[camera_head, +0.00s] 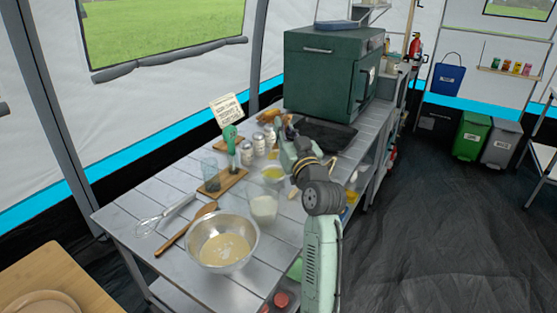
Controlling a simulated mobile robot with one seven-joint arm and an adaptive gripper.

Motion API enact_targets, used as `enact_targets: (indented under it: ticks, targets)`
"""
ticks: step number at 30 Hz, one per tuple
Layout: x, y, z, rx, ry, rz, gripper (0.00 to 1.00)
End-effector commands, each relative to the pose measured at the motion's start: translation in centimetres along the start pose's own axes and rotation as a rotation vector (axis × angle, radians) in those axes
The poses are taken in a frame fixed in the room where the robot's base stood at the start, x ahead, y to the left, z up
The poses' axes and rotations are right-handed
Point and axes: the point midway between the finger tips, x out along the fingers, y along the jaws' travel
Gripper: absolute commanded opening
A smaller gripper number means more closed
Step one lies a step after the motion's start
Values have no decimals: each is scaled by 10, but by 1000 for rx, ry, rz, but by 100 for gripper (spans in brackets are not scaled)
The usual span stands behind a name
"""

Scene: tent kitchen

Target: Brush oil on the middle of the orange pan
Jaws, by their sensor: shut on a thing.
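My arm reaches up from the lower right over the table. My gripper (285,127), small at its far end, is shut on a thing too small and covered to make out. A small bowl of yellow liquid (272,174), which looks like oil, stands on the table left of my arm. A dark flat pan or tray (327,134) lies right of my gripper, in front of the green oven. I cannot make out an orange pan. I cannot tell any brush apart clearly.
A metal bowl of batter (222,246), a wooden spoon (185,229), a whisk (166,212) and a glass jug (264,206) stand on the metal table (130,217). Several jars (247,152) stand near my gripper. The green oven (328,72) blocks the table's far end.

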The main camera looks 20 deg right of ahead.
Motion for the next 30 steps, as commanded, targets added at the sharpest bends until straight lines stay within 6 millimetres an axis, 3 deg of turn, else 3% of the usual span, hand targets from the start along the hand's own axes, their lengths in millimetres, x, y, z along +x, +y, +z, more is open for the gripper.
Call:
enact_targets:
  ticks: [17, 30]
  targets:
    - [0, 0, -3, 0, 1, 0, 0]
    - [8, -3, -40, -1, 1, 0, 0]
